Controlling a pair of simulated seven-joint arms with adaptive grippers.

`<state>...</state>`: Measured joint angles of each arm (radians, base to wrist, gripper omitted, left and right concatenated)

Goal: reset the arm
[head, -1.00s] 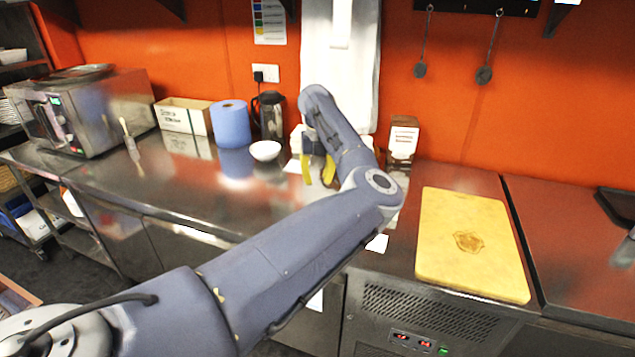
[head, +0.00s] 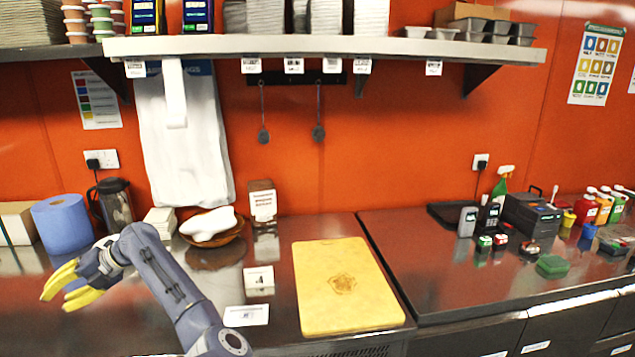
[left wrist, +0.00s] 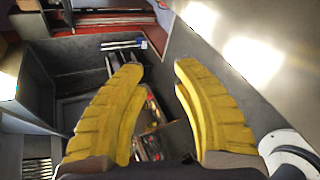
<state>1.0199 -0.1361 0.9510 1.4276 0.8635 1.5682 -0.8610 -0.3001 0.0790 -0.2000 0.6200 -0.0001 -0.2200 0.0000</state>
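My left gripper (head: 66,286) hangs over the left part of the steel counter in the head view, its yellow fingers pointing left. The left wrist view shows its two yellow fingers (left wrist: 160,78) spread apart with nothing between them. Beyond the fingers that view shows a dark floor area and the edge of a steel counter (left wrist: 235,50). My right gripper is in neither view.
A yellow cutting board (head: 341,287) lies right of my left arm. A wooden bowl (head: 213,257) with a white item, a blue roll (head: 62,224) and a dark jug (head: 113,205) stand behind. Several bottles (head: 604,207) are far right. A shelf (head: 330,46) overhangs the wall.

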